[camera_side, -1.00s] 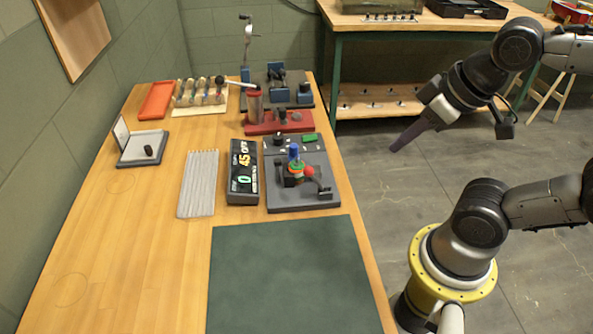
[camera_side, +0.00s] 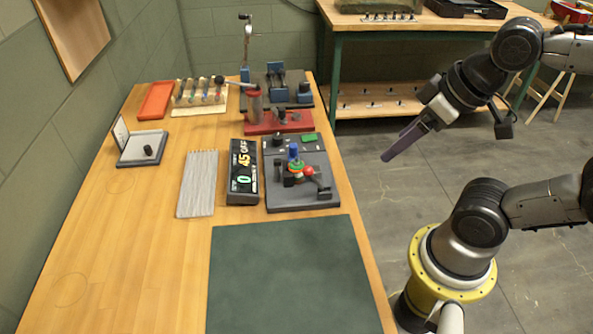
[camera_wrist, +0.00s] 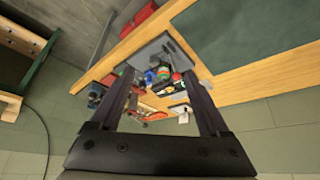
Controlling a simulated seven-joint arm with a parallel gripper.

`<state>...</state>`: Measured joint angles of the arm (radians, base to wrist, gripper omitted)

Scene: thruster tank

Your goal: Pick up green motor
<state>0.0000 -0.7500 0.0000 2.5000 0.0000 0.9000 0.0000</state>
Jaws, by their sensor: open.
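A small green part (camera_side: 296,166) sits below a blue part (camera_side: 293,150) and beside a red ball (camera_side: 308,170) on the grey fixture (camera_side: 312,200); I cannot tell for certain that this is the green motor. A green part also shows between my fingers in the wrist view (camera_wrist: 165,69). A flat green block (camera_side: 309,137) lies at the far edge of the fixture. My gripper (camera_side: 386,158) is open and empty, off the table's right edge, well apart from these parts. In the wrist view its fingers (camera_wrist: 158,74) stand wide apart.
A display box (camera_side: 243,172) stands left of the fixture, with a grey ribbed plate (camera_side: 198,184) beyond it. A red-based device (camera_side: 280,122) stands behind. The green mat (camera_side: 285,275) is bare. Open floor lies between table and arm.

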